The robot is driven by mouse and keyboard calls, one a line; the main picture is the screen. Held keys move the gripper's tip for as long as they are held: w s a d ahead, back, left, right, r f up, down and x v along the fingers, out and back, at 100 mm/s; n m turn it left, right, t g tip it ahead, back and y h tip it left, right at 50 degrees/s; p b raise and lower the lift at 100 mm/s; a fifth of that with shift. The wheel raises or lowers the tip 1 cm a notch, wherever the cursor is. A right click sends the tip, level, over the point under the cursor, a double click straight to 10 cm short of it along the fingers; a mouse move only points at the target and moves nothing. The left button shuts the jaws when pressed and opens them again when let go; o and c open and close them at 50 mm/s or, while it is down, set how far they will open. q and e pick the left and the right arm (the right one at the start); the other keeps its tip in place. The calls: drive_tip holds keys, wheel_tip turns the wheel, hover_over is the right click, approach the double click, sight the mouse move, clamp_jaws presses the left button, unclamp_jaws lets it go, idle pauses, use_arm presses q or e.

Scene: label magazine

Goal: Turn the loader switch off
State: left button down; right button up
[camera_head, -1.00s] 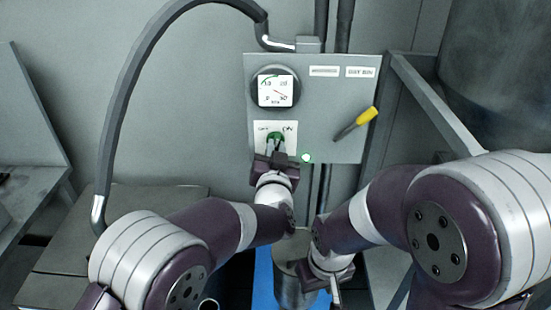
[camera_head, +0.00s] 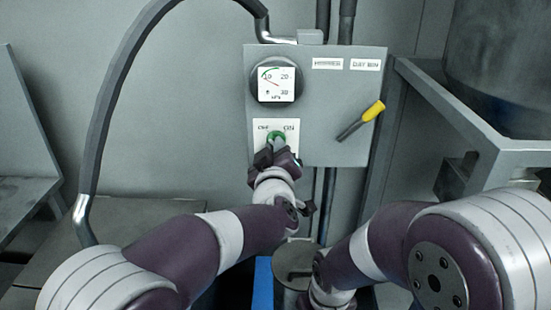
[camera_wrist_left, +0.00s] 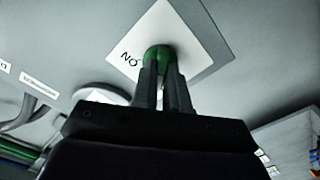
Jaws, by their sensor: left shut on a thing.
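The loader switch is a green knob (camera_head: 275,136) on a white plate (camera_head: 290,128), marked OFF on the left and ON on the right. The plate sits on a grey control panel (camera_head: 325,110). My left gripper (camera_head: 277,150) is at the knob and tilted. In the left wrist view its two fingers (camera_wrist_left: 163,80) are shut on the green knob (camera_wrist_left: 160,52), one on each side. The fingers hide part of the knob, so I cannot tell exactly which mark it points at. My right arm reaches to the bottom edge, and its fingers do not show.
A round gauge (camera_head: 276,83) sits above the switch, its needle pointing up and left. A yellow-handled lever (camera_head: 372,111) is on the panel's right. A thick hose (camera_head: 108,110) arcs at left. A metal stand (camera_head: 470,135) is at right.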

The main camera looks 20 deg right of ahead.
use_arm(q)
drive_tip(key=shift+f+n+b, duration=0.45)
drive_tip(key=shift+n+b, duration=0.05)
drive_tip(key=shift+n, duration=0.3)
drive_tip(key=c, duration=1.1)
unclamp_jaws()
drive_tip(key=shift+r, duration=0.1)
drive_tip(key=shift+c, duration=0.2)
drive_tip(key=shift+r, duration=0.15)
